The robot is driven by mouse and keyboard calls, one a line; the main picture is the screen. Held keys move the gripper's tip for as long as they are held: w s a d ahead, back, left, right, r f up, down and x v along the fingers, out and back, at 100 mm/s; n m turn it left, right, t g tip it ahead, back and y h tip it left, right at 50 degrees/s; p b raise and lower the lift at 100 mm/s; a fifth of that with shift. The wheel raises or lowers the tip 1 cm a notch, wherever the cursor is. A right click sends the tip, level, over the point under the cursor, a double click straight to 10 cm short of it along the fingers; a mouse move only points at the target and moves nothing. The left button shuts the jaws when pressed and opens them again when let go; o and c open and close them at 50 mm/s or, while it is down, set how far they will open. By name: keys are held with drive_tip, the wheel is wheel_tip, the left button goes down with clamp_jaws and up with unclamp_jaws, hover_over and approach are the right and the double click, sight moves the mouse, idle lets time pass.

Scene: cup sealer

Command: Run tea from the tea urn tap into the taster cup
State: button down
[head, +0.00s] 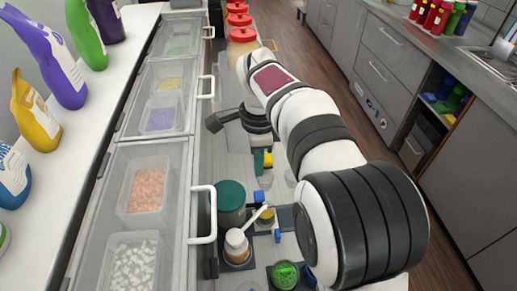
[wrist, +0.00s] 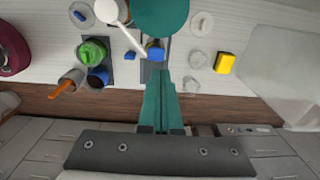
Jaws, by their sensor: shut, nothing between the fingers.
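The tea urn appears to be the dark cylinder with a teal lid (head: 230,193); its lid also shows at the top of the wrist view (wrist: 162,14). A blue tap-like piece (head: 259,197) juts from its side and shows in the wrist view (wrist: 155,54). My gripper (head: 259,170) has teal fingers, shut and empty, beyond the urn in the head view. In the wrist view the fingertips (wrist: 163,73) point towards the blue piece, apparently just short of it. Several clear cups stand nearby, one right of the fingers (wrist: 198,60); I cannot tell which is the taster cup.
A white-topped container with a long white handle (head: 237,240) stands beside the urn, its handle reaching towards the tap. A green-filled cup (head: 285,275) and a yellow block (wrist: 224,63) are close by. Lidded food bins with white handles (head: 203,213) line the left.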

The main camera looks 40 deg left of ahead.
wheel_tip(320, 180, up, 5)
drive_tip(key=shift+f, duration=0.1)
idle(0.7)
drive_tip(key=s+d+r+n, duration=0.1)
drive_tip(key=s+d, duration=0.1)
drive_tip(key=d, duration=0.9)
drive_tip(key=s+d+r+n, duration=0.1)
drive_tip(key=d, duration=1.1)
drive_tip(key=s+d+f, duration=0.3)
drive_tip(key=s+d, duration=0.2)
drive_tip(key=s, duration=0.2)
drive_tip(key=s+d+f+n+y, duration=0.1)
drive_tip(key=s+d+f, duration=0.3)
drive_tip(key=s, duration=0.3)
drive_tip(key=shift+s+d+y, duration=0.25)
drive_tip(key=shift+d+y, duration=0.05)
drive_tip(key=shift+d, duration=0.2)
